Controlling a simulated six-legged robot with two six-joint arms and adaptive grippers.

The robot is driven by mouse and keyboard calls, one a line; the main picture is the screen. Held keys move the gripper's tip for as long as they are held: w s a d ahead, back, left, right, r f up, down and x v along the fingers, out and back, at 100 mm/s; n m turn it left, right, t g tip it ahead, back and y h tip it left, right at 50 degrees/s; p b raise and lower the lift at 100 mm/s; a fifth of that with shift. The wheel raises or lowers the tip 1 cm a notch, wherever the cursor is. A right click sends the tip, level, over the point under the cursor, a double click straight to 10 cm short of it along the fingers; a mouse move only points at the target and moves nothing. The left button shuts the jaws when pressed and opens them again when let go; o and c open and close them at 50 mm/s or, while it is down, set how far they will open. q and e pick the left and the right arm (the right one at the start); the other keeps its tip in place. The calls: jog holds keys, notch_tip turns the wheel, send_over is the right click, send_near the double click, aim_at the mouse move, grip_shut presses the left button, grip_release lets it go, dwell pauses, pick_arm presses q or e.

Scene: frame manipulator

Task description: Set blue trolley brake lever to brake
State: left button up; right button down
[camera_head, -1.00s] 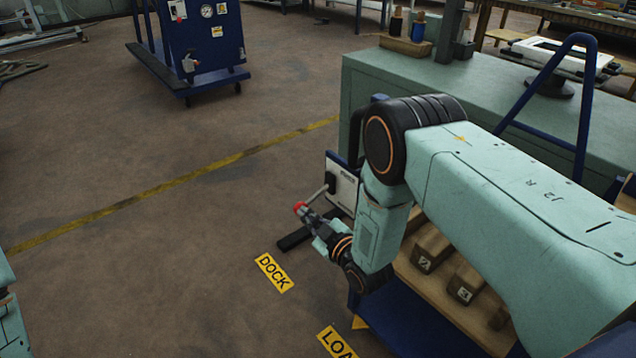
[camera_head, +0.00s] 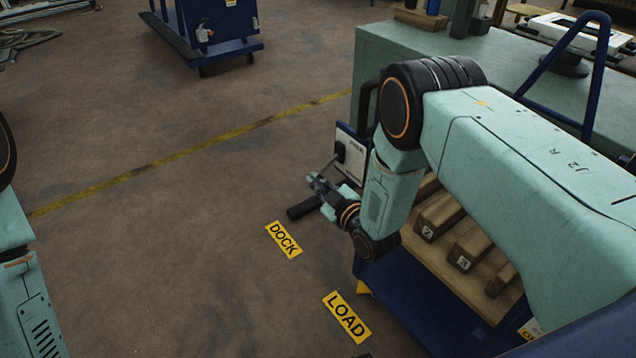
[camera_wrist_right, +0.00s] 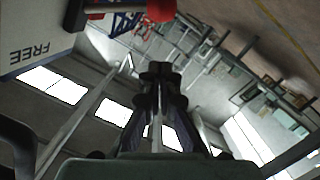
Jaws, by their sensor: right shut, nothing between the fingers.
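The blue trolley (camera_head: 405,308) stands at the lower right with its navy deck and wooden blocks partly behind my right arm. My right gripper (camera_head: 315,180) is shut and empty by the lever's outer end; contact is unclear. My left gripper is out of view.
A green bench (camera_head: 450,50) stands behind the trolley. Yellow DOCK (camera_head: 283,240) and LOAD (camera_head: 346,317) labels lie on the floor. Another blue cart (camera_head: 215,30) stands at the back. The floor at left centre is clear.

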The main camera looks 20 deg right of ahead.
jog(key=p+v, duration=0.2)
jog(key=v, duration=0.8)
jog(key=shift+d+f, duration=0.1)
jog(key=shift+f, duration=0.05)
